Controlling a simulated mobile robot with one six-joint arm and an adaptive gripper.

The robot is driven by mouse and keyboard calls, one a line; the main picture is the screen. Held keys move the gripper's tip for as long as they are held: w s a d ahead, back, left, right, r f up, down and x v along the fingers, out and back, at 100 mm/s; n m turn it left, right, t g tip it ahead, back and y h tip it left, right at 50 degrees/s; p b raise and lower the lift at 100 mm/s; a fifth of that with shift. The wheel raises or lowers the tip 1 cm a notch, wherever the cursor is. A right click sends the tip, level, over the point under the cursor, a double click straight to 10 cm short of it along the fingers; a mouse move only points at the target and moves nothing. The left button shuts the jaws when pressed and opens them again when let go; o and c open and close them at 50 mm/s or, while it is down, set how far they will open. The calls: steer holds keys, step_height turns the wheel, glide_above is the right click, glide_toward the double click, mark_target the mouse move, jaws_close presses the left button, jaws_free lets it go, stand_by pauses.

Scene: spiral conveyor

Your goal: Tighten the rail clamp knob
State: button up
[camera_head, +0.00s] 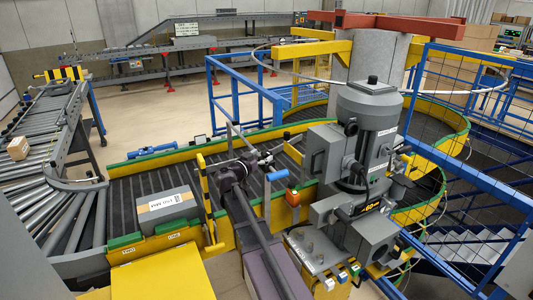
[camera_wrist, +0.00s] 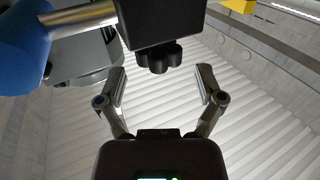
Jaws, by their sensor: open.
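In the wrist view a black lobed knob (camera_wrist: 158,57) sticks out of the underside of a black clamp block (camera_wrist: 165,18). A metal rod (camera_wrist: 80,19) runs into the block from the left. My gripper (camera_wrist: 160,84) is open, its two fingers apart on the left and right, with nothing between the pads. The knob is centred between the fingers in the picture, a little above the fingertips; I see no contact. In the head view my gripper (camera_head: 265,157) is small and dark above the dark conveyor, and the knob cannot be made out there.
A blue cylinder (camera_wrist: 20,45) sits at the rod's left end. In the head view a grey carton (camera_head: 168,207) lies on the slatted conveyor (camera_head: 130,190), left of my arm. A large grey machine (camera_head: 365,130) stands to the right, with blue railings (camera_head: 235,85) behind.

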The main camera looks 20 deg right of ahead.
steer(key=shift+x, duration=1.4)
steer(key=c, duration=1.2)
